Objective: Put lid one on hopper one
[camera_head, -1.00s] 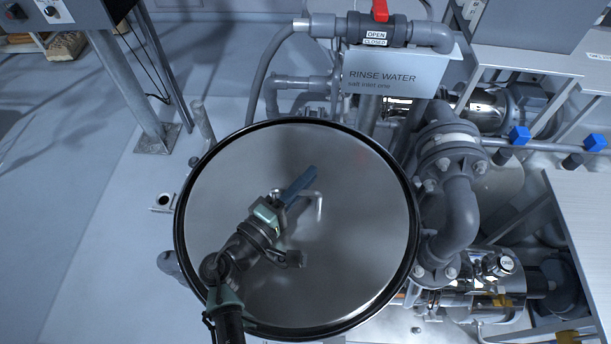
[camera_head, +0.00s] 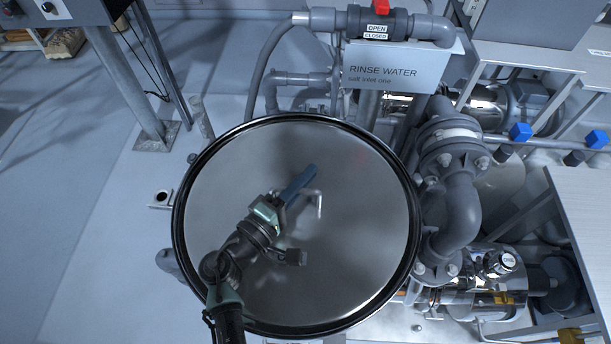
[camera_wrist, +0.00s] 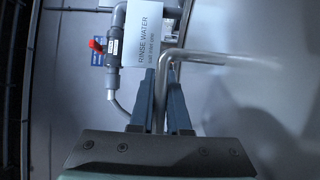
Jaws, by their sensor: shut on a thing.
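Lid one (camera_head: 350,260) is a round, shiny steel disc in the head view, with a black rim around it. Its bent metal bar handle (camera_head: 318,203) stands near the middle. My gripper (camera_head: 306,178) is shut on this handle, and my arm reaches in from the lower left. In the wrist view, the handle (camera_wrist: 172,62) passes between the two dark fingers of my gripper (camera_wrist: 163,78). The lid hides whatever is beneath it, so hopper one cannot be told apart. I cannot tell whether the lid rests on it or hangs above.
Grey flanged pipes (camera_head: 460,200) stand close to the lid's right side. A rinse water sign (camera_head: 398,72) and a red-handled valve (camera_head: 381,8) are behind it. A metal post (camera_head: 122,85) rises at the left. Open floor (camera_head: 75,230) lies left of the lid.

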